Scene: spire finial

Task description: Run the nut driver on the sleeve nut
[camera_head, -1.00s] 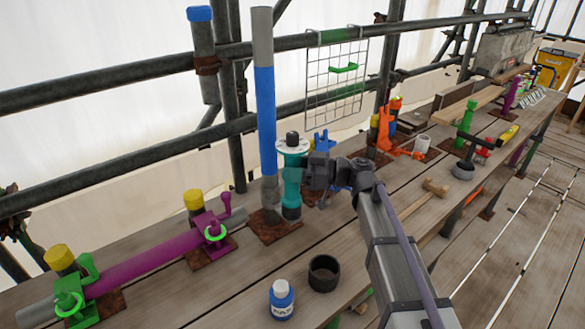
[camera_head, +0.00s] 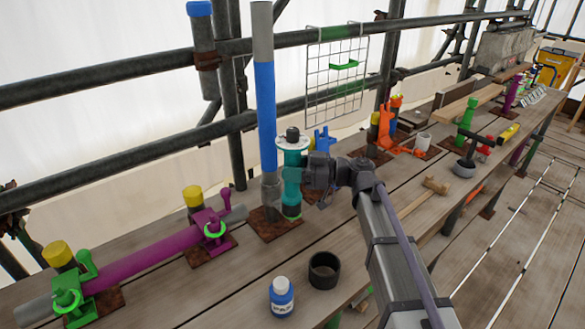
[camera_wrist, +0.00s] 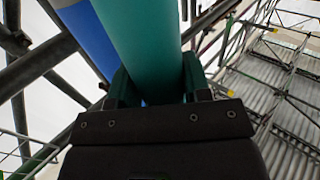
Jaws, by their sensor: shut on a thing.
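A teal, upright cylindrical tool, apparently the nut driver (camera_head: 292,172), stands beside the tall blue and grey post (camera_head: 265,110). It has a white disc and a dark knob on top. My gripper (camera_head: 290,179) is shut around its teal body from the right. In the wrist view the teal cylinder (camera_wrist: 143,45) sits between my two dark fingers (camera_wrist: 155,88), with the blue post (camera_wrist: 85,30) close behind it on the left. The tool's lower end is just above a rusty base plate (camera_head: 277,231). I cannot make out the sleeve nut for certain.
A blue bottle (camera_head: 281,298) and a dark open cup (camera_head: 324,271) stand in front on the planks. A purple clamped tube (camera_head: 152,254) lies at left. A blue bracket (camera_head: 323,139) and an orange fixture (camera_head: 384,135) stand behind and right. Scaffold rails run behind.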

